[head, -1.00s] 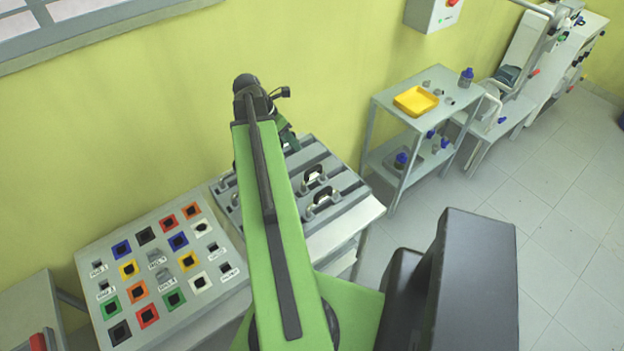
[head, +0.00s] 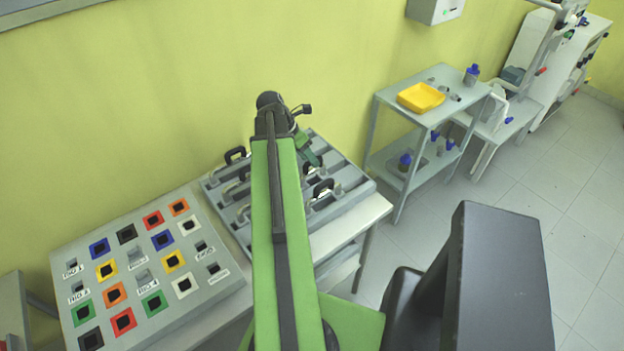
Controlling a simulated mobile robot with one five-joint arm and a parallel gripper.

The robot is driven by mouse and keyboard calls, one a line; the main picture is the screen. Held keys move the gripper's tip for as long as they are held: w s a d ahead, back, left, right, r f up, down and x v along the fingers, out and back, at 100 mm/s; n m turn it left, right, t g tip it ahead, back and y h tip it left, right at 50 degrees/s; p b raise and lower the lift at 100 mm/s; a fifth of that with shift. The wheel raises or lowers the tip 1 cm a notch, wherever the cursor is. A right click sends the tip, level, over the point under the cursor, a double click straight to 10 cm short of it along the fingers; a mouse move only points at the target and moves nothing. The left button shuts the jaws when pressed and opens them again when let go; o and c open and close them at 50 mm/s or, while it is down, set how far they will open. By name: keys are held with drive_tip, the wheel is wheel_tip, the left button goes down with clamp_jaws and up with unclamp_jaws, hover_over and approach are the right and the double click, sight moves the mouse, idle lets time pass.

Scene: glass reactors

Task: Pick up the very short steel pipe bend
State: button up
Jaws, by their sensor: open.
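My gripper (head: 312,158) is at the far end of my green arm, low over the grey rack; it is small and partly hidden behind the wrist, and its jaws are open. I see nothing held in it. I cannot pick out the very short steel pipe bend with certainty. Small grey metal pieces (head: 445,90) lie beside the yellow tray (head: 421,97) on the top shelf of the trolley, too small to tell their shapes. My gripper is well to the left of them.
The grey rack (head: 350,186) with black-handled pieces stands under my arm. A board with coloured square sockets (head: 215,290) is at the left. The trolley (head: 386,93) also carries blue-capped bottles (head: 472,73). Tiled floor (head: 440,200) is clear in front of the trolley.

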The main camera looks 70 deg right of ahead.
drive_tip(key=b+x, duration=0.1)
drive_tip(key=x, duration=0.2)
drive_tip(key=shift+a, duration=0.1)
drive_tip(key=shift+r, duration=0.2)
drive_tip(key=shift+w, duration=0.1)
clamp_jaws()
idle(0.9)
